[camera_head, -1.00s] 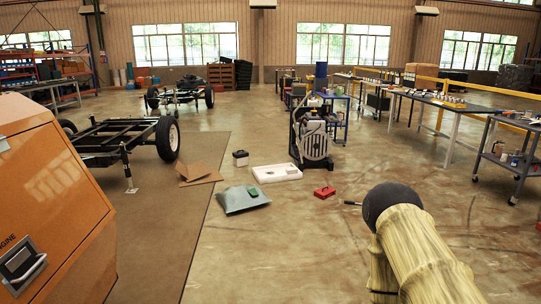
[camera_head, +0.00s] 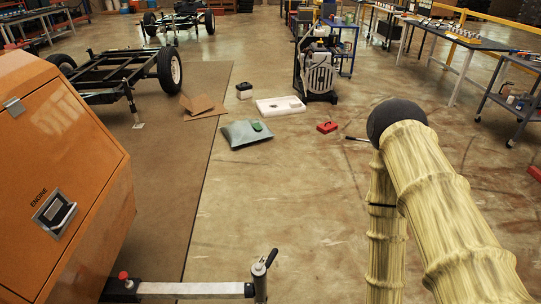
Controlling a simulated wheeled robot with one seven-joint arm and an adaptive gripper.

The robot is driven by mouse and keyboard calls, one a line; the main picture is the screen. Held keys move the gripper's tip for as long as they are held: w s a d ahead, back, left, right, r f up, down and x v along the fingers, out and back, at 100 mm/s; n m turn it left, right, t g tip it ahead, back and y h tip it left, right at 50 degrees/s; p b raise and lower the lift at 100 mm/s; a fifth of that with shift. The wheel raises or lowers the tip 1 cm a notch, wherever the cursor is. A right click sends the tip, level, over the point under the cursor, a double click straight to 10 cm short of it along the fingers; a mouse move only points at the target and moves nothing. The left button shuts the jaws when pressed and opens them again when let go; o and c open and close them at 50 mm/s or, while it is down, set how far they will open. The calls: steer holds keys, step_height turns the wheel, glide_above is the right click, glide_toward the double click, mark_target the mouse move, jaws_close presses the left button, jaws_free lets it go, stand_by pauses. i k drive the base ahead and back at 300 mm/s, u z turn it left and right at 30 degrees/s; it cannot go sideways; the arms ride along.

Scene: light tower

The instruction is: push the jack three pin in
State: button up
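An outrigger jack (camera_head: 260,285) stands at the bottom of the head view, at the outer end of a pale horizontal bar (camera_head: 195,289). A crank handle with a dark grip tops it. The bar comes out of a black sleeve (camera_head: 121,291) beside the orange light tower cabinet (camera_head: 62,165). A red knob (camera_head: 123,275) sits upright on the sleeve; it looks like a pin head, but how deep it sits cannot be told. No number shows on the jack. My arm is at the right, well apart from the knob and jack; my gripper is outside the picture.
A wheeled chassis (camera_head: 108,80) stands behind the cabinet. The floor between jack and bag is clear.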

mark_target(123, 276)
steer(key=u, duration=1.45)
steer(key=k, duration=0.6)
steer(key=z, duration=0.5)
steer(key=i, duration=1.05)
steer(key=u, duration=0.65)
